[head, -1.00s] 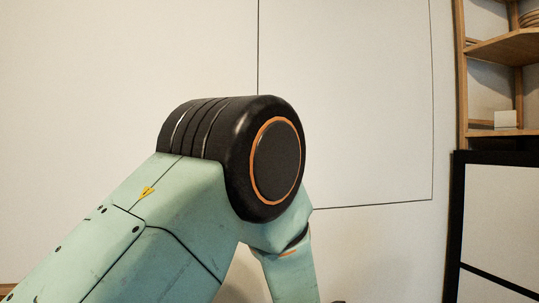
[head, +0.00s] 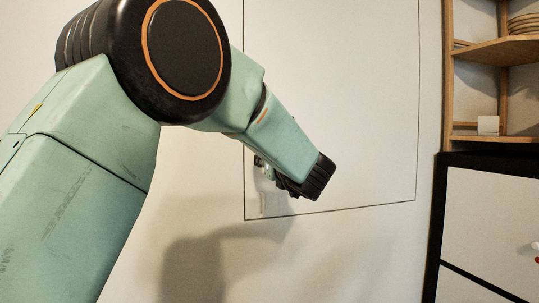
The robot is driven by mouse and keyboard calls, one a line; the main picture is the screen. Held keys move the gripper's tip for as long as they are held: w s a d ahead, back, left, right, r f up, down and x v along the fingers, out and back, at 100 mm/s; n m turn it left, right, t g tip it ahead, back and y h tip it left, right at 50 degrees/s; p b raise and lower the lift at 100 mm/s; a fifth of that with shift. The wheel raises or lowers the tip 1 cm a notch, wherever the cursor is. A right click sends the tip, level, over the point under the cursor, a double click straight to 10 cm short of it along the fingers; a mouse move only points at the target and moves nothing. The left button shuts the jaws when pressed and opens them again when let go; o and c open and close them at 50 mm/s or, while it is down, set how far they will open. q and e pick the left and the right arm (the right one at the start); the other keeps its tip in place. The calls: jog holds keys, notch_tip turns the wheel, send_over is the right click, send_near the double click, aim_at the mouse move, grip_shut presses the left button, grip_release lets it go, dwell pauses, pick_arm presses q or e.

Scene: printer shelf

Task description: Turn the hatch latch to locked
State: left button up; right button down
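The hatch (head: 345,100) is a flat white panel in the wall, marked by a thin dark outline, in the head view. A small pale vertical piece (head: 263,205) shows near its lower left corner; it may be the latch, but its setting cannot be made out. My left arm reaches across from the left to this corner. The tip of my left gripper (head: 261,165) shows just above the pale piece, mostly hidden behind my wrist. I cannot tell whether it touches anything or is open. My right gripper is out of view.
Wooden shelves (head: 497,52) with stacked plates (head: 524,23) and a small white block (head: 488,125) stand at the right. Below them is a black-framed white cabinet (head: 490,220). The wall right of my wrist is clear.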

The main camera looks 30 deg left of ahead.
pick_arm(q)
jog(key=shift+w+a+f, duration=0.1)
jog(key=shift+w+a, duration=0.1)
jog(key=shift+a, duration=0.35)
jog(key=shift+w+a, duration=0.2)
jog(key=shift+a, duration=0.3)
jog(key=shift+d+r, duration=0.2)
jog(key=shift+d, duration=0.4)
jog(key=shift+c, duration=0.3)
jog(key=shift+a+f, duration=0.2)
jog(key=shift+a, duration=0.25)
jog(key=c, duration=0.6)
jog(key=shift+d+r, duration=0.15)
jog(key=shift+d, duration=0.1)
grip_shut()
